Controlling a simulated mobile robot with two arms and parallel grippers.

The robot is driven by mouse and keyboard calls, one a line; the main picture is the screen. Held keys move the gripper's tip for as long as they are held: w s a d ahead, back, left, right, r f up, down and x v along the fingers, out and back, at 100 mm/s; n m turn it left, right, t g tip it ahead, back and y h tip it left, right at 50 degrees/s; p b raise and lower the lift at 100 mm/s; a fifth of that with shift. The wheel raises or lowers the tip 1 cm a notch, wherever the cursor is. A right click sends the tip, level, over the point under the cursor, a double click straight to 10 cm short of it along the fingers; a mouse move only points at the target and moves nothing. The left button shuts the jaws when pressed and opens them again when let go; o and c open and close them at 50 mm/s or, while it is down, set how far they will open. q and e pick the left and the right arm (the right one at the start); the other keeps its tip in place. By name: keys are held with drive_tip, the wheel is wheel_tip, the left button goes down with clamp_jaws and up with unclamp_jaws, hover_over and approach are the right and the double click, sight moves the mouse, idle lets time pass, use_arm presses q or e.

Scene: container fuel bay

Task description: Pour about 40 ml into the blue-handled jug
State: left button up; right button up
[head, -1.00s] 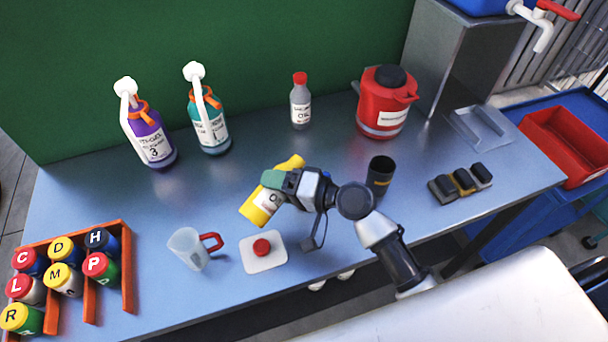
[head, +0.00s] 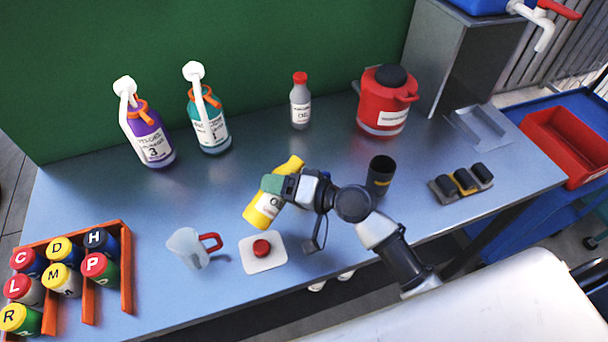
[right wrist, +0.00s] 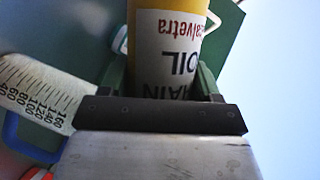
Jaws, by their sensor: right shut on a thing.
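A yellow bottle (head: 263,207) with a white label leans to the right in the head view, held above the table. My right gripper (head: 280,186) is shut on its middle. In the right wrist view the bottle (right wrist: 168,45) stands between the green fingers, its label reading chain oil upside down. A jug with a printed scale (right wrist: 35,92) and a blue handle (right wrist: 30,140) shows at the left of that view, partly cut off. The only jug I can make out in the head view (head: 188,249) has a red handle. Liquid levels cannot be seen. My left gripper is out of view.
A white plate with a red knob (head: 263,261) lies right of the red-handled jug. An orange rack (head: 127,270) holds lettered jars. A dark cup (head: 380,176), pump bottles (head: 152,140), a grey bottle (head: 300,102) and a red container (head: 383,110) stand around. The table's middle left is clear.

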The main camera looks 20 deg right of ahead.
drive_tip(key=shift+r, duration=0.1)
